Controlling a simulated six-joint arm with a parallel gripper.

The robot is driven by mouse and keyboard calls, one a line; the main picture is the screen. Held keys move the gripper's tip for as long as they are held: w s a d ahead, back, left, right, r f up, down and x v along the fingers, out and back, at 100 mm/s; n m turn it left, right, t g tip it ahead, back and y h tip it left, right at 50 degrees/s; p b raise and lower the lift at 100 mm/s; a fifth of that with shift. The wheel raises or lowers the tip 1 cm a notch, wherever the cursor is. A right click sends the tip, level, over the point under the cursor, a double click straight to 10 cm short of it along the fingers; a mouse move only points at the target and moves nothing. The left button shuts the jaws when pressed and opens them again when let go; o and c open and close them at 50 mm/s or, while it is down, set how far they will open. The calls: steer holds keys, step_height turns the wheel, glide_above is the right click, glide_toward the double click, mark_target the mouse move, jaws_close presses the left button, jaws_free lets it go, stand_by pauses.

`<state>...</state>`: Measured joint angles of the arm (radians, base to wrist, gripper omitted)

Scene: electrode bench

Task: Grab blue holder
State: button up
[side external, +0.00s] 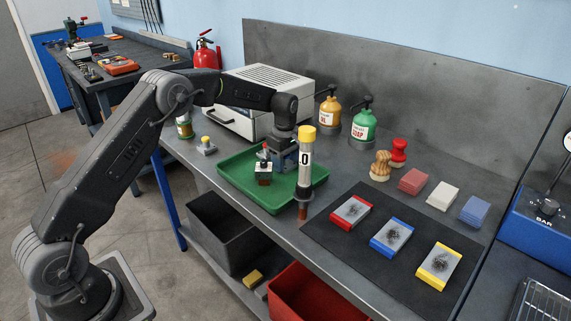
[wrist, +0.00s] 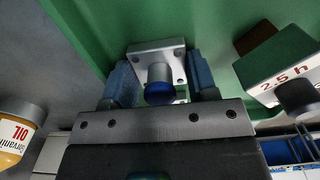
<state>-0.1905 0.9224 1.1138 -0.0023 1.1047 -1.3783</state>
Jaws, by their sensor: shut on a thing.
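My gripper (wrist: 160,82) has its two blue fingers on either side of the blue holder, a silver metal block (wrist: 174,57) with holes and a blue knob, and is shut on it. In the side external view my gripper (side external: 285,158) points down over the green tray (side external: 229,176). The holder is mostly hidden there behind a yellow-capped tube (side external: 306,150) and the fingers. I cannot tell whether it touches the tray floor.
Bottles (side external: 363,125) stand behind; a dark mat (side external: 345,239) with colored-edged plates is at right.

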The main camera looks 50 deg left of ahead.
steer(key=shift+r, duration=0.1)
steer(key=shift+c, duration=1.1)
steer(key=shift+r, duration=0.1)
